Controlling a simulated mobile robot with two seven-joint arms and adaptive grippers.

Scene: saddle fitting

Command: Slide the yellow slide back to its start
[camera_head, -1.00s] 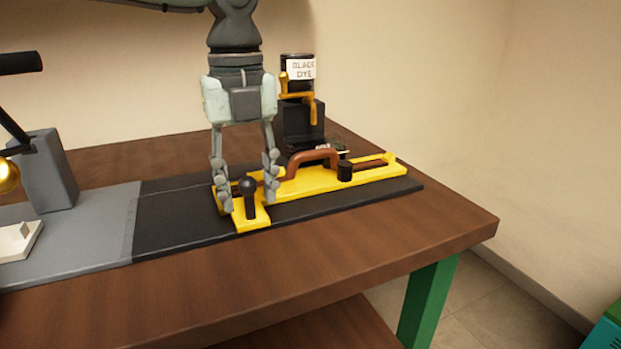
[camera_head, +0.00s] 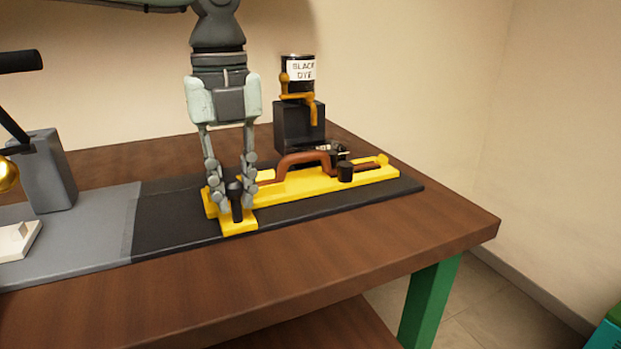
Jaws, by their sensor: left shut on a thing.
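The yellow slide (camera_head: 312,184) is a long flat bar lying along the black mat, with a wider yellow foot (camera_head: 239,224) at its left end. A black upright knob (camera_head: 237,203) stands on that foot. My left gripper (camera_head: 231,190) comes down from above with its fingers on either side of the knob and is shut on it. The fingers partly hide the slide's left end. A brown curved handle (camera_head: 300,157) and a short black post (camera_head: 345,173) show along the bar. My right gripper is out of view.
The black mat (camera_head: 165,232) has free room left of the slide, then meets a grey mat (camera_head: 95,232). A black dye can (camera_head: 298,72) on a black stand (camera_head: 299,127) is behind the slide. A grey block (camera_head: 47,170) stands at the left.

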